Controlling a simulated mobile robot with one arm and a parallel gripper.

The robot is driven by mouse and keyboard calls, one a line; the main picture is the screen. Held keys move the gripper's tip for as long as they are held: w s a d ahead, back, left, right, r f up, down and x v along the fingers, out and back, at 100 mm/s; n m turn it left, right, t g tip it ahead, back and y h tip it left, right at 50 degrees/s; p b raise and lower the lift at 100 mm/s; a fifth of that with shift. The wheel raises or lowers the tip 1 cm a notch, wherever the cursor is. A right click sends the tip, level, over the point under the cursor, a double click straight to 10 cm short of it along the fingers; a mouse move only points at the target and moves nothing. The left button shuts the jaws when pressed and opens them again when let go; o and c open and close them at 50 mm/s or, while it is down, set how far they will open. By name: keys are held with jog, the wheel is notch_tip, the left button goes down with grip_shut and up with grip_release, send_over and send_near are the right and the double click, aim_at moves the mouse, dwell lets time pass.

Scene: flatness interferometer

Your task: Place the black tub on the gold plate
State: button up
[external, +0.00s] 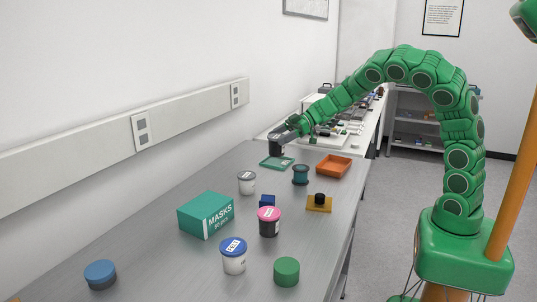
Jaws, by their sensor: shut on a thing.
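My gripper (279,138) is at the far end of the grey table, shut on a dark, small tub that looks like the black tub (277,149). The tub is held upright above or just behind the green tray; I cannot tell whether it touches anything. The jaws partly hide its top. The gold plate (311,208) is a small square on the right side of the table, nearer the camera than my gripper. A small black round piece (320,198) stands on the plate.
Near my gripper are a green tray (267,165), an orange tray (333,166) and a teal spool-like item (300,175). A white tub (246,183), blue block (266,201), pink-lidded tub (269,229) and masks box (207,214) stand closer. The table's right edge is near the gold plate.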

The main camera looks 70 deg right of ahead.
jog(key=s+a+r+n+g+y, duration=0.2)
jog(key=s+n+g, duration=0.25)
jog(key=s, duration=1.15)
jog(key=s+a+r+n+g+y, duration=0.1)
jog(key=s+a+r+n+g, duration=0.25)
jog(key=s, duration=1.35)
jog(key=shift+g, duration=0.6)
jog(key=shift+w+a+f, duration=0.3)
jog(key=shift+w+f, duration=2.05)
jog(key=shift+f, duration=0.1)
jog(key=shift+w+a+f, duration=0.25)
jog(key=shift+w+f, duration=2.05)
jog(key=shift+f, duration=0.1)
jog(key=shift+w+a+f, duration=0.3)
jog(key=shift+w+f, duration=2.05)
jog(key=shift+f, duration=0.1)
jog(key=o, duration=1.1)
jog(key=shift+f, duration=0.1)
jog(key=shift+c, duration=0.2)
